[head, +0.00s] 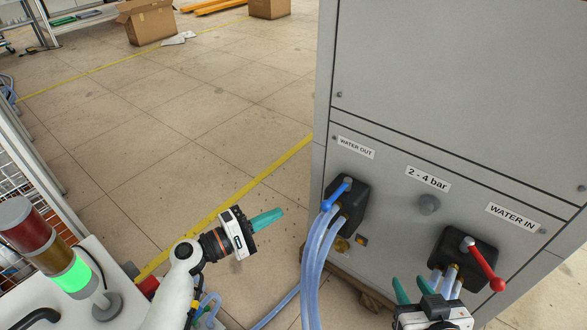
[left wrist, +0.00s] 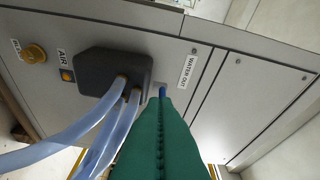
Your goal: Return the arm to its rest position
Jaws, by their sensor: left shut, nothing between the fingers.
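My left gripper (head: 268,218) is shut and empty, with its green fingers pointing right toward the grey cabinet. In the left wrist view its fingers (left wrist: 160,125) are pressed together. The blue valve handle (head: 337,193) on the WATER OUT block (head: 352,200) stands to the right of the fingertips, with a gap between. In the left wrist view only a bit of the blue handle (left wrist: 162,91) shows beyond the fingertips. My right gripper (head: 413,286) is at the bottom, its two green fingers apart, below and left of the red valve handle (head: 485,267) at WATER IN.
Clear blue hoses (head: 315,265) hang from the WATER OUT block, close to the right of my left gripper. A signal light with a lit green section (head: 72,277) stands at the lower left. The floor (head: 200,130) beyond my left arm is clear.

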